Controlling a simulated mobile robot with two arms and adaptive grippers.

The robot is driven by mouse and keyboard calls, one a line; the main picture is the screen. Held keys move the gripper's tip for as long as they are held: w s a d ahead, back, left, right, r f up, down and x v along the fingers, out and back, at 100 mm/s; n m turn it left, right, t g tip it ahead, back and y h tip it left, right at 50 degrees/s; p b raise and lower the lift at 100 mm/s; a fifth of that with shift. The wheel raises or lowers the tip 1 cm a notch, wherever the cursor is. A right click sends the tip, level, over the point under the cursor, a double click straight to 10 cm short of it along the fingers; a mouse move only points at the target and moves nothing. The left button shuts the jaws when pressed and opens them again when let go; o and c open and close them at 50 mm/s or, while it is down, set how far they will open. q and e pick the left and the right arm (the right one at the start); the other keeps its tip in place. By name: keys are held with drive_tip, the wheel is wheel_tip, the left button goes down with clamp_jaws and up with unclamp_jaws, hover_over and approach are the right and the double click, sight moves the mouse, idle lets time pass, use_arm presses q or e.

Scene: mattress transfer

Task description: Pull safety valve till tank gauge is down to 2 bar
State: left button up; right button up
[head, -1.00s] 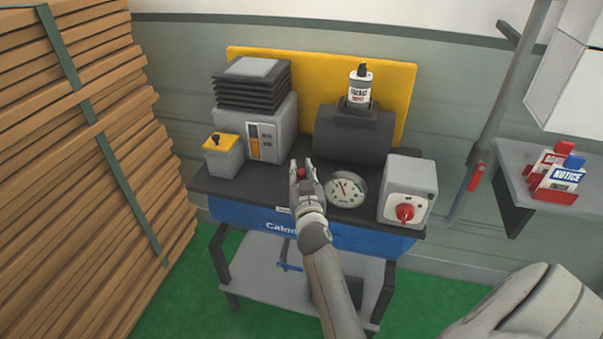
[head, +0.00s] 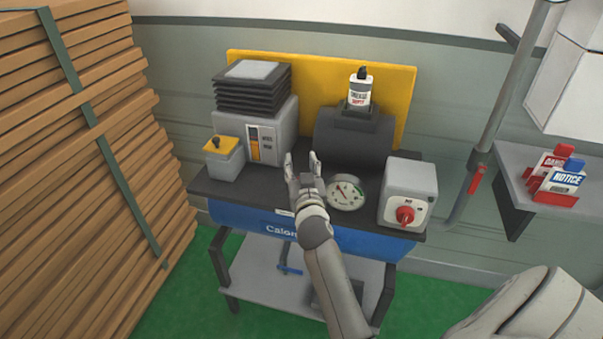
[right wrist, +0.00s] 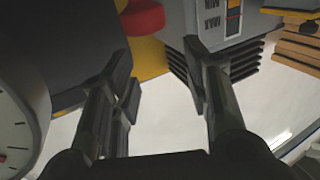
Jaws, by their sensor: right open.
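The grey compressor-like unit has a blue tank (head: 355,238) under a dark top. A round white tank gauge (head: 345,192) is set on the top. Its needle points to the upper left, but the numbers are too small to read. Part of the gauge also shows at the left edge of the right wrist view (right wrist: 14,130). My right gripper (head: 302,163) is open, just left of the gauge and above the dark top. A red round part, apparently the safety valve's knob (right wrist: 143,16), shows beyond the fingers in the right wrist view. It is hidden in the head view.
A grey box with a red rotary switch (head: 405,214) stands right of the gauge. A grey box with black fins (head: 253,85) and a yellow-topped box (head: 223,158) are left. A bottle (head: 359,92) stands at the back. Stacked planks (head: 90,170) fill the left side.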

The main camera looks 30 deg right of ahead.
wheel_tip(320, 180, up, 7)
drive_tip(key=shift+r, duration=0.15)
idle(0.5)
